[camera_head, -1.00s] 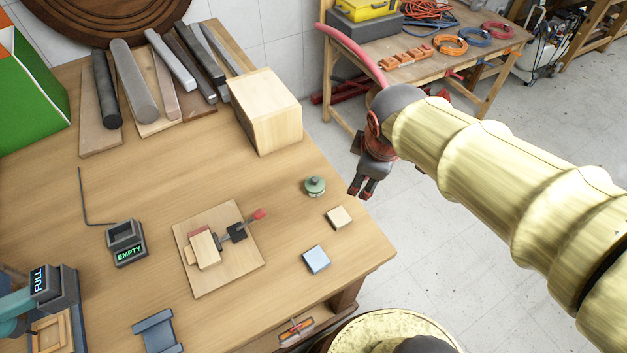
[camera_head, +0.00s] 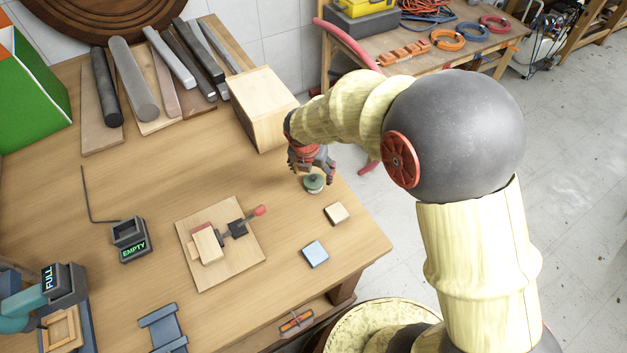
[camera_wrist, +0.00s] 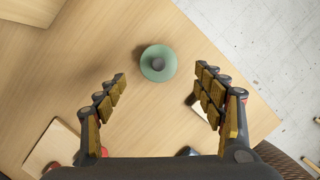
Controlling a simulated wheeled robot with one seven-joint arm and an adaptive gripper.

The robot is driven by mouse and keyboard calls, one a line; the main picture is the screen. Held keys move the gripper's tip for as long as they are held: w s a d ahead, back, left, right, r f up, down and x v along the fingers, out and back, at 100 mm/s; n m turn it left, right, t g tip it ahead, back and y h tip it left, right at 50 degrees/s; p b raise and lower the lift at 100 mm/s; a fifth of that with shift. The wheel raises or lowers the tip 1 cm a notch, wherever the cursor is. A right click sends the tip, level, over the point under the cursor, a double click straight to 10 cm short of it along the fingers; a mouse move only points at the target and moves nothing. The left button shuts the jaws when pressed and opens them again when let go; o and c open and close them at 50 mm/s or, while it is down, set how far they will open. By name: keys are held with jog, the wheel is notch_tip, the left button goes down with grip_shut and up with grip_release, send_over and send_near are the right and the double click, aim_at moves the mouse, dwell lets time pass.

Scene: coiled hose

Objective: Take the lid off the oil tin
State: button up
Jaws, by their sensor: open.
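The oil tin (camera_head: 314,185) is a small round green tin standing upright on the wooden table near its right edge. In the wrist view its green lid (camera_wrist: 155,73) with a dark round knob (camera_wrist: 158,63) is seen from above. My gripper (camera_head: 314,174) is above and just behind the tin in the head view. In the wrist view my gripper (camera_wrist: 162,82) is open, its fingers spread wide on the left and right of the lid. The fingers look apart from the lid, and nothing is between them but the view of the tin. The tin's side is mostly hidden.
A large wooden block (camera_head: 262,110) stands close behind my gripper. A board with a clamp (camera_head: 222,243) lies to the left. The table between is clear.

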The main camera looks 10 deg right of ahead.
aim_at(313, 177)
jog(key=b+x, duration=0.1)
jog(key=x, duration=0.4)
jog(key=shift+w+f, duration=0.25)
jog(key=c, duration=0.3)
jog(key=shift+r, duration=0.1)
jog(key=c, duration=0.8)
jog(key=shift+o, duration=0.2)
